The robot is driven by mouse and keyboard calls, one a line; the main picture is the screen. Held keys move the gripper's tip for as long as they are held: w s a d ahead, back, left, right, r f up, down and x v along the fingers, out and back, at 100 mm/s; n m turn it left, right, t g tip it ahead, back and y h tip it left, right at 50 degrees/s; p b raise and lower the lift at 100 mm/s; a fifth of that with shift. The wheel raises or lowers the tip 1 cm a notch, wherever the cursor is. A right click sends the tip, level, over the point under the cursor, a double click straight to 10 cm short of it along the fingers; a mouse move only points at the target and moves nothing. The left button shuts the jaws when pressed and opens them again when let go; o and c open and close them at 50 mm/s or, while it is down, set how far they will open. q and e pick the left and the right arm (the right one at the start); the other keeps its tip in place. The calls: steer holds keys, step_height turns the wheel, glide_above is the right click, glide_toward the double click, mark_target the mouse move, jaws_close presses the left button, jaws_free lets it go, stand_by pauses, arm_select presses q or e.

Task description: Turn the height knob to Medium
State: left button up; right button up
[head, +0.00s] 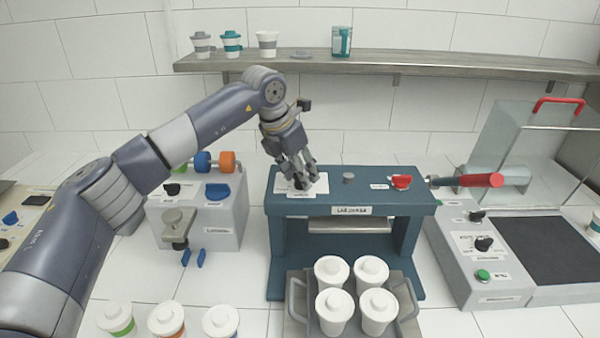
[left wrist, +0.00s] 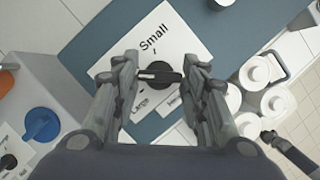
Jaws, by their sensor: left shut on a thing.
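The black height knob (left wrist: 160,74) sits on a white label plate (left wrist: 178,38) on top of the teal press (head: 335,186). In the left wrist view the plate reads "Small" above the knob and "Large" below left. Another label at the lower right is partly hidden by a finger. My left gripper (head: 301,183) reaches down from above; it also shows in the left wrist view (left wrist: 159,77), its fingers shut on the two ends of the knob's bar. The bar lies roughly crosswise between them. Which label it points to, I cannot tell. My right gripper is not in view.
A tray (head: 296,318) with several lidded white cups is in front of the press. A grey machine (head: 225,222) stands left, a control panel (head: 497,290) right.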

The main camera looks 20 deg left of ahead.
arm_select(q)
steer(key=shift+a+r+m+h+p, duration=0.1)
steer(key=shift+m+h+p, duration=0.3)
steer(key=shift+m, duration=0.9)
steer(key=shift+w, duration=0.1)
steer(key=o, duration=1.1)
steer(key=shift+c, duration=0.2)
steer(key=v, duration=1.2)
steer(key=shift+w, duration=0.25)
steer(key=shift+a, duration=0.1)
